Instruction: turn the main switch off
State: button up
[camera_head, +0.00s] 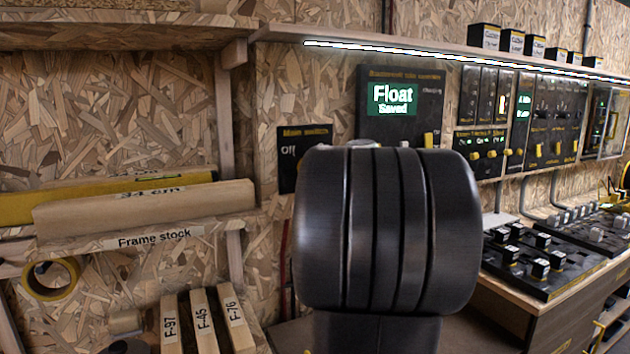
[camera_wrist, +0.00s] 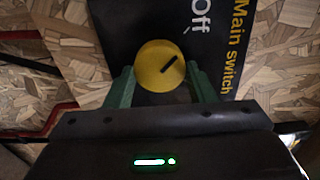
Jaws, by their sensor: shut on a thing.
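The main switch panel (camera_head: 291,155) is a black plate on the chipboard wall, lettered "Main switch" and "Off"; my arm covers most of it in the head view. In the wrist view the panel (camera_wrist: 228,75) appears tilted. Its round yellow knob (camera_wrist: 155,68) carries a black pointer line, slanted toward the upper right of the picture, not straight at the "Off" lettering. My gripper (camera_wrist: 157,80) has its green fingers on both sides of the knob, shut on it. The knob and my gripper are hidden behind my arm in the head view.
More control panels (camera_head: 540,120) line the wall under a lit shelf (camera_head: 450,50). Labelled wooden frame stock (camera_head: 145,207) lies at left. A bench with button boxes (camera_head: 545,260) is at right.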

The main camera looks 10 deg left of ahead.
dwell(0.4)
jog(key=o, duration=1)
jog(key=shift+c, duration=0.2)
jog(key=v, duration=1.3)
jog(key=shift+s+d, duration=0.25)
jog(key=shift+s, duration=0.1)
jog(key=shift+w, duration=0.1)
jog(key=x, duration=1.3)
jog(key=shift+w+a, duration=0.25)
